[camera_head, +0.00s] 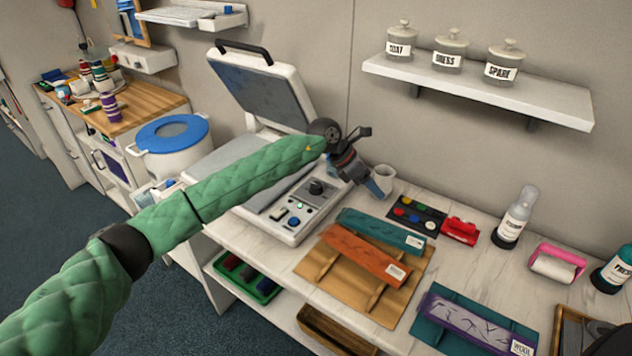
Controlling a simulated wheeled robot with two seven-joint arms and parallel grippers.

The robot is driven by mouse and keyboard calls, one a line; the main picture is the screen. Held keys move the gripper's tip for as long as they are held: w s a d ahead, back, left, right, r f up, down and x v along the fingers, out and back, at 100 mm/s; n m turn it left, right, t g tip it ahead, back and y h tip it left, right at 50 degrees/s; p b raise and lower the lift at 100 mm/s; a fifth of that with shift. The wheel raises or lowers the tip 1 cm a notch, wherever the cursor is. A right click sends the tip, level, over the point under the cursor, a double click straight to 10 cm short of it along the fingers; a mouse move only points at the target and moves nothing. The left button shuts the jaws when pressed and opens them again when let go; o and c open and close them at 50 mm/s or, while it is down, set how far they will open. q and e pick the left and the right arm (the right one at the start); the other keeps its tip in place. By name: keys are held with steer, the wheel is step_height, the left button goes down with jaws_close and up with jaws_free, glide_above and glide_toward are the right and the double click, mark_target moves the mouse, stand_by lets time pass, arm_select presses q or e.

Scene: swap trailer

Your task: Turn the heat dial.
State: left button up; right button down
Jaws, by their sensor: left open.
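The heat press (262,190) stands open on the white worktop, with its upper plate raised. Its control panel faces me at the front right and carries a black round dial (316,187), which I take for the heat dial, plus small buttons and lights. My left arm, in a green quilted sleeve, reaches across the press from the lower left. My left gripper (362,166) is open and empty, up and to the right of the dial and apart from it in the picture. The dial is in plain sight.
A white cup (383,178) stands close behind the left gripper. A teal strip (380,231) and an orange strip (365,255) lie on a wooden rack in front. A spray bottle (514,218) and pink roller (556,265) stand right. A wall shelf (480,90) holds jars.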

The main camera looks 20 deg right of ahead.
arm_select(q)
steer(key=w+a+t+y, duration=0.2)
steer(key=w+a+y, duration=0.2)
steer(key=w+a, duration=0.15)
steer(key=r+m+t+y, duration=0.1)
steer(key=r+t+y, duration=0.1)
steer(key=y, duration=0.2)
glide_above(316, 184)
steer(key=shift+s+d, duration=0.1)
steer(key=shift+s, duration=0.05)
steer(key=shift+f, duration=0.2)
step_height(316, 184, down, 6)
steer(key=p, duration=0.3)
steer(key=shift+r, duration=0.1)
steer(key=shift+f, duration=0.8)
arm_select(e)
step_height(316, 184, down, 8)
steer(key=s+d, duration=0.1)
steer(key=d, duration=0.1)
steer(key=shift+s+d, duration=0.2)
steer(key=shift+s, duration=0.1)
arm_select(q)
steer(key=c, duration=1)
